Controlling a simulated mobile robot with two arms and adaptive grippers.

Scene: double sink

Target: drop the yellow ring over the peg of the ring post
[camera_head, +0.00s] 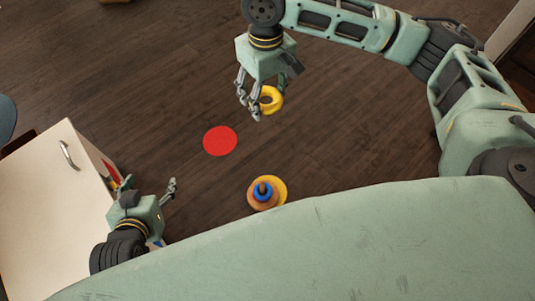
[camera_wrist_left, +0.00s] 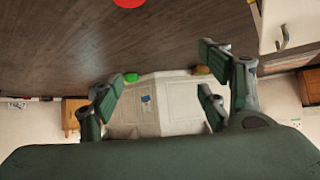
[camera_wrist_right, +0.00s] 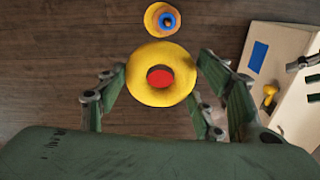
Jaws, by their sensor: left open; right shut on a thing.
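The yellow ring (camera_head: 277,103) is held in my right gripper (camera_head: 268,93), which is shut on it near the top of the head view. In the right wrist view the yellow ring (camera_wrist_right: 142,82) sits between the fingers, with red showing through its hole. The ring post (camera_head: 280,189) stands below it in the head view, apart from the ring. It has a yellow base, orange and blue rings and a peg. The ring post also shows in the right wrist view (camera_wrist_right: 152,18), above the ring. My left gripper (camera_head: 151,184) is open and empty at the lower left.
A red disc (camera_head: 220,141) lies on the dark wooden surface (camera_head: 330,140), left of the line between ring and post. A white cabinet (camera_head: 50,210) with a handle stands at the left, near my left gripper. The surface between ring and post is clear.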

